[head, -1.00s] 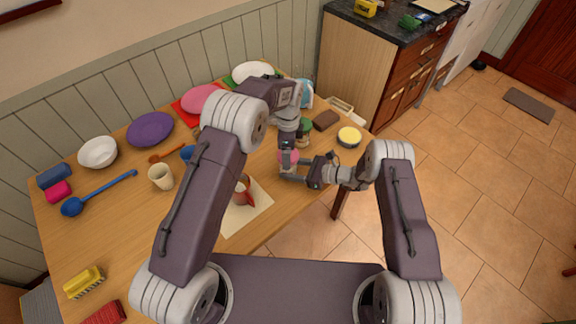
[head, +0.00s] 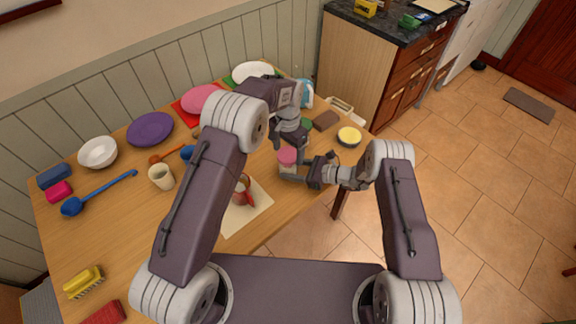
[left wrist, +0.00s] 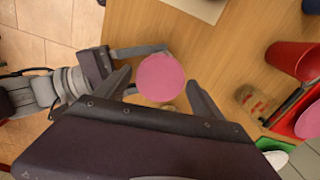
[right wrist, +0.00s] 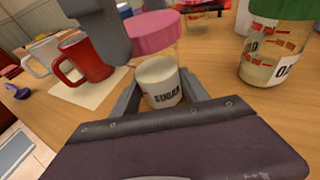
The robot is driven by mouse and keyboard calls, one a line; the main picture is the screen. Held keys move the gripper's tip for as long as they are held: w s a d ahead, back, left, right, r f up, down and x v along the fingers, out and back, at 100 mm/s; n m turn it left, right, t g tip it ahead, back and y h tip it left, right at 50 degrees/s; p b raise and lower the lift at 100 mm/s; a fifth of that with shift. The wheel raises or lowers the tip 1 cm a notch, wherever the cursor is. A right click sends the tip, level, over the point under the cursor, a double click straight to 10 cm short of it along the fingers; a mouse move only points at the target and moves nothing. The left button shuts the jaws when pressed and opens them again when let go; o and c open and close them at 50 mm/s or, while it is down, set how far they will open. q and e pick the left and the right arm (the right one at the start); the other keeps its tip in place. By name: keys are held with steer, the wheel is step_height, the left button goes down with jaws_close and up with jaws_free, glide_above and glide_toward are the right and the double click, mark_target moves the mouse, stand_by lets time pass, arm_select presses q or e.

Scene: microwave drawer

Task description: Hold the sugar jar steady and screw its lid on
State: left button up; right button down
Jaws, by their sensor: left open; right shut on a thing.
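The sugar jar (right wrist: 162,84) is clear, with a label and pale contents, and stands upright on the table. Its pink lid (right wrist: 152,32) sits on top of it. The lid also shows in the head view (head: 287,155) and from above in the left wrist view (left wrist: 160,77). My right gripper (head: 287,176) is shut on the jar's body from the right; its fingers flank the jar in the right wrist view (right wrist: 160,98). My left gripper (left wrist: 160,82) is open above the lid, its fingers apart on either side and not touching it.
A jar with a green lid (right wrist: 276,50) stands close by. A red mug (right wrist: 85,58) rests on a pale mat (head: 250,217). The table's front right edge is near my right gripper.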

arm_select(q)
steer(key=n, duration=0.9)
steer(key=c, duration=1.3)
steer(key=m, duration=0.4)
steer(key=shift+m, duration=0.3)
steer(key=shift+c, duration=0.3)
steer(key=m, duration=0.4)
steer(key=shift+m, duration=0.3)
steer(key=m, duration=0.9)
steer(key=o, duration=1.4)
steer(key=shift+c, duration=0.2)
